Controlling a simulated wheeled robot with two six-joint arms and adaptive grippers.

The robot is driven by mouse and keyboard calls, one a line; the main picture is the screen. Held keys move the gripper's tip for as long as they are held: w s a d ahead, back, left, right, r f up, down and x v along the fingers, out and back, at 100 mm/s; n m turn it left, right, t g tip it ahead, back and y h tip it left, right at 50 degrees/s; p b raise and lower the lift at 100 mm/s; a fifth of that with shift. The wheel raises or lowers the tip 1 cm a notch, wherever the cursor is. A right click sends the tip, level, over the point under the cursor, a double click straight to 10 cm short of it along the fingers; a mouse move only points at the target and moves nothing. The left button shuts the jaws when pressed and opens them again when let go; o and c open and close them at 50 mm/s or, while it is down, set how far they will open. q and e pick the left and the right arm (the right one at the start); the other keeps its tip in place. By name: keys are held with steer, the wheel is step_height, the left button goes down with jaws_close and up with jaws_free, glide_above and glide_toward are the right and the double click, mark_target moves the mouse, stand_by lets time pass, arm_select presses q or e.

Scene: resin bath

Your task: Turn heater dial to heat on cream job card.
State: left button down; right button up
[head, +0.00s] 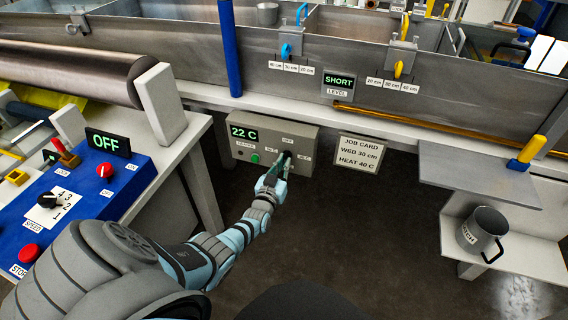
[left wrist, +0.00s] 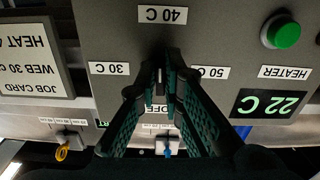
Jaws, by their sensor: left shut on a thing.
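The grey heater box (head: 245,120) shows a green readout of 22 C (head: 243,133). My left gripper (head: 286,158) is at the front of the box, shut on the heater dial. In the left wrist view, which shows the box upside down, the gripper (left wrist: 160,78) covers most of the dial (left wrist: 158,88), so I cannot tell where it points. The cream job card (head: 360,154) reads WEB 30 cm, HEAT 40 C. My right gripper is not in view.
A green button (head: 255,158) is on the box, left of the dial. A blue control panel (head: 100,195) with an OFF display stands at left. A grey shelf (head: 475,180) and a grey mug (head: 482,232) are at right. Floor below the box is clear.

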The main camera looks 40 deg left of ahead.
arm_select(q)
steer(key=shift+f+m, duration=0.1)
steer(key=shift+m, duration=0.2)
steer(key=c, duration=1.7)
jaws_free()
steer(key=shift+s, duration=0.15)
steer(key=v, duration=1.1)
steer(key=shift+s+d, duration=0.1)
steer(key=shift+s, duration=0.3)
